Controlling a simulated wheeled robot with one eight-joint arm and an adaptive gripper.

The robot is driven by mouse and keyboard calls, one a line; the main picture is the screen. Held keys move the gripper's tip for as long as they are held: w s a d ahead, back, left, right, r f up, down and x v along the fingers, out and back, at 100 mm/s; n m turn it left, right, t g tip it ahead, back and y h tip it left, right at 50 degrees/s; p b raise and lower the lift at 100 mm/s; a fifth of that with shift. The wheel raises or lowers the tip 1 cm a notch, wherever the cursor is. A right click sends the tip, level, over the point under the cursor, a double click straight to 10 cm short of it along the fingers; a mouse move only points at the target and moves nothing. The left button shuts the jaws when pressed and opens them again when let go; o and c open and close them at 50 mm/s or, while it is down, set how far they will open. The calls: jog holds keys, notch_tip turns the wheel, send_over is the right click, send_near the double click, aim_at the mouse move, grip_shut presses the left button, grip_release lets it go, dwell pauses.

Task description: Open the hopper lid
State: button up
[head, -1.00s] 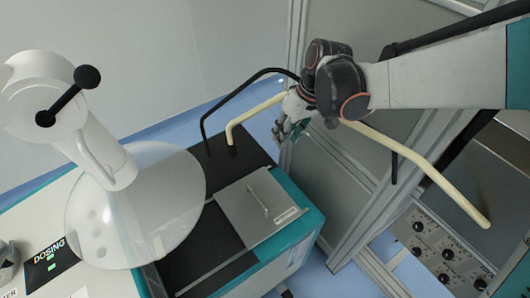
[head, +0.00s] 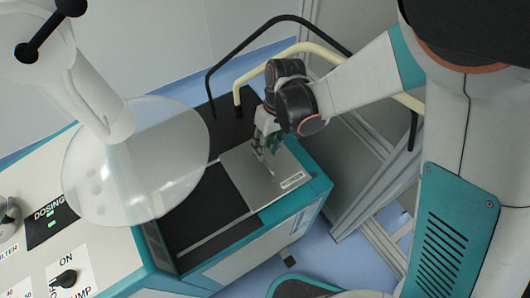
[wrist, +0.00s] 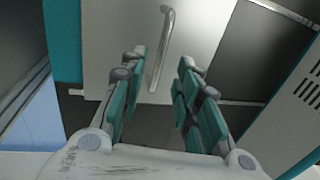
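The hopper lid (head: 254,189) is a flat silver-grey metal plate on top of the teal-edged machine, with a small label near its front edge. It lies flat and closed. Its thin bar handle (wrist: 162,48) shows in the wrist view, ahead of my fingers and roughly in line with the gap between them. My gripper (head: 262,152) is over the lid in the head view and partly hides the handle. In the wrist view my gripper (wrist: 163,72) has its teal fingers spread apart with nothing between their pads. I cannot tell whether a fingertip touches the lid.
A large translucent round cover (head: 135,160) on a white column stands left of the lid. A black bent rail (head: 215,75) and a cream rail (head: 265,68) rise behind it. A control panel (head: 60,260) with a knob is at lower left. Blue floor shows at the front right.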

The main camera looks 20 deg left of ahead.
jog(key=shift+s+a+f+b, duration=0.1)
jog(key=shift+s+f+b, duration=0.1)
jog(key=shift+f, duration=0.65)
jog(key=shift+s+a+f+b, duration=0.1)
jog(key=shift+f+b, duration=0.1)
jog(key=shift+f, duration=0.6)
grip_shut()
send_over(241, 178)
jog(key=shift+b, duration=0.4)
grip_release()
jog(key=shift+r, duration=0.1)
